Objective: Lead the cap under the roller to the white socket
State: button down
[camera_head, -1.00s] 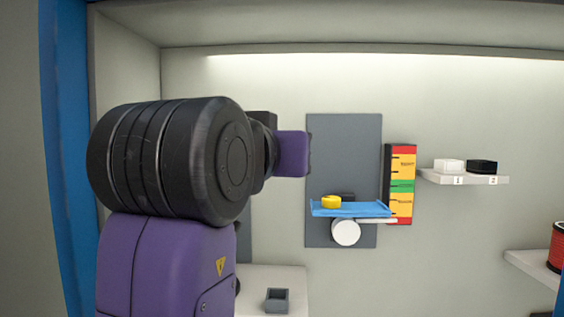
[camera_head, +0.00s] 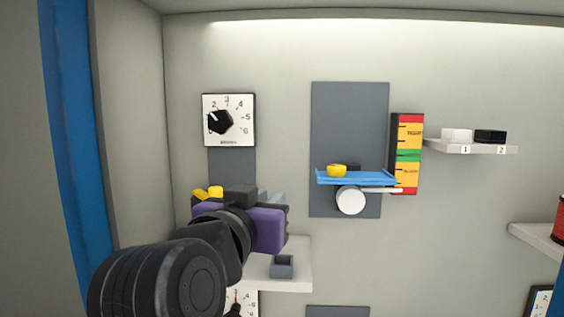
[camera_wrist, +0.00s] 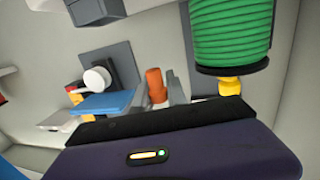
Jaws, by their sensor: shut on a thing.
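My gripper (camera_head: 272,198) is low at the left in the head view, in front of the back wall. In the wrist view my gripper (camera_wrist: 159,82) is shut on an orange cylinder (camera_wrist: 154,85), which may be the cap. The head view does not show this piece clearly. A white round roller (camera_head: 351,200) sits under the blue tray (camera_head: 360,179) on a grey panel, right of my gripper. The roller also shows in the wrist view (camera_wrist: 97,80). The white socket (camera_head: 457,135) is on the right shelf above label 1.
A green coil (camera_wrist: 230,35) with a yellow part below stands close to my gripper. A black block (camera_head: 490,136) is beside the white socket. A yellow disc (camera_head: 337,170) lies on the tray. A coloured gauge (camera_head: 407,155) and a dial (camera_head: 228,120) are on the wall.

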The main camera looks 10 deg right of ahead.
jog(key=shift+s+a+f, duration=0.1)
jog(key=shift+a+f, duration=0.3)
jog(key=shift+f, duration=0.4)
jog(key=shift+w+a+f+b, duration=0.3)
jog(key=shift+a+f+b, duration=0.15)
jog(key=shift+f, duration=0.2)
jog(key=shift+w+a+f+b, duration=0.25)
jog(key=shift+a+f+b, duration=0.05)
jog(key=shift+f+b, duration=0.3)
jog(key=shift+w+a+f, duration=0.1)
jog(key=shift+a+f, duration=0.05)
jog(key=shift+a, duration=0.2)
